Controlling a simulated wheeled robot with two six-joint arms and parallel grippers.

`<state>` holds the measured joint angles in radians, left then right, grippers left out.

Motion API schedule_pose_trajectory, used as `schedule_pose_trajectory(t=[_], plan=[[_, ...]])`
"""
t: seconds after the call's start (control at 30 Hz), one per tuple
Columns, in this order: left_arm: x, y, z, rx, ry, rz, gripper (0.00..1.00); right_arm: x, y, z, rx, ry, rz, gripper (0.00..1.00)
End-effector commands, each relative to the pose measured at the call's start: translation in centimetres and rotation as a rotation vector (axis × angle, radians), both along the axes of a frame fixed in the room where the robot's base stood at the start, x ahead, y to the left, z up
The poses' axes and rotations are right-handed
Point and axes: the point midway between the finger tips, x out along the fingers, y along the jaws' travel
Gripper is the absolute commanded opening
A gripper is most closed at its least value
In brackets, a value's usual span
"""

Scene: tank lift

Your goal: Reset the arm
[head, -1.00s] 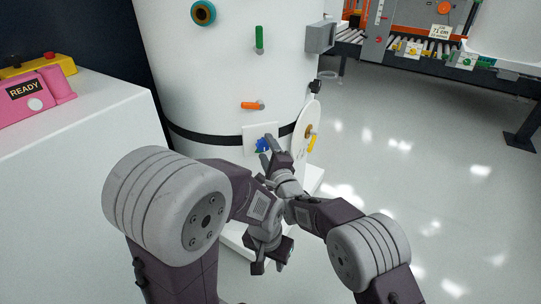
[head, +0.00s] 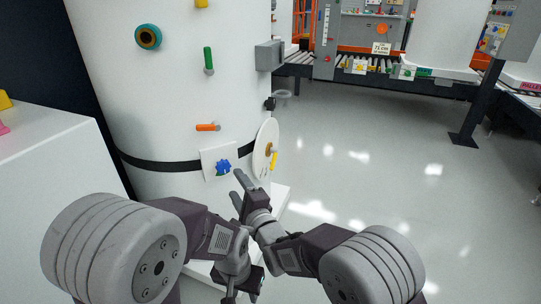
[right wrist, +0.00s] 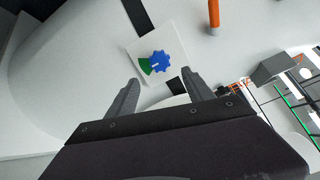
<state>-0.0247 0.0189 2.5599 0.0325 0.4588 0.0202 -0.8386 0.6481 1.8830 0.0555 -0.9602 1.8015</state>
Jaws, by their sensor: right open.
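My right gripper (head: 243,186) is the upper one in the head view, in front of the tank's lower right side. In the right wrist view its two fingers (right wrist: 160,97) are spread with nothing between them. A blue knob (right wrist: 160,62) on a white plate with a green sector lies beyond the fingertips. The knob also shows in the head view (head: 223,167), just up and left of the right gripper and apart from it. My left gripper (head: 240,292) is below, pointing down near the bottom edge; its jaw opening is not clear.
The white tank (head: 165,90) carries an orange handle (head: 208,128), a green handle (head: 208,60), a teal ring (head: 148,38), a round white disc (head: 265,148) and a grey box (head: 269,56). A white cabinet (head: 50,160) stands left. The floor (head: 400,200) to the right is clear.

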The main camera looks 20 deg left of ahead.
Motion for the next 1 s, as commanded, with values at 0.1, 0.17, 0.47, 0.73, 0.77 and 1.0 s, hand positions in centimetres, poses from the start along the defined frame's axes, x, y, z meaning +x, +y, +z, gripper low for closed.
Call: schedule_pose_trajectory(t=[0.1, 0.17, 0.47, 0.73, 0.77, 1.0], plan=[[0.0, 0.0, 0.5, 0.000, 0.000, 0.000, 0.38, 0.9, -0.9, 0.5, 0.000, 0.000, -0.021, 0.60], [0.0, 0.0, 1.2, 0.000, 0.000, 0.000, 0.38, 2.6, -2.6, 2.3, 0.013, -0.012, -0.061, 0.60], [0.0, 0.0, 7.1, 0.000, 0.000, 0.000, 0.38, 11.0, -25.5, 13.2, -0.094, -0.012, -0.461, 0.60], [0.0, 0.0, 10.5, 0.000, 0.000, 0.000, 0.38, -0.5, -43.1, 2.7, -1.000, 0.324, -0.380, 0.60], [0.0, 0.0, 10.5, 0.000, 0.000, 0.000, 0.38, -2.4, -43.6, 1.3, -1.081, 0.355, -0.311, 0.60], [0.0, 0.0, 10.3, 0.000, 0.000, 0.000, 0.38, -15.5, -44.0, -6.1, -1.474, 0.458, 0.350, 0.60]])
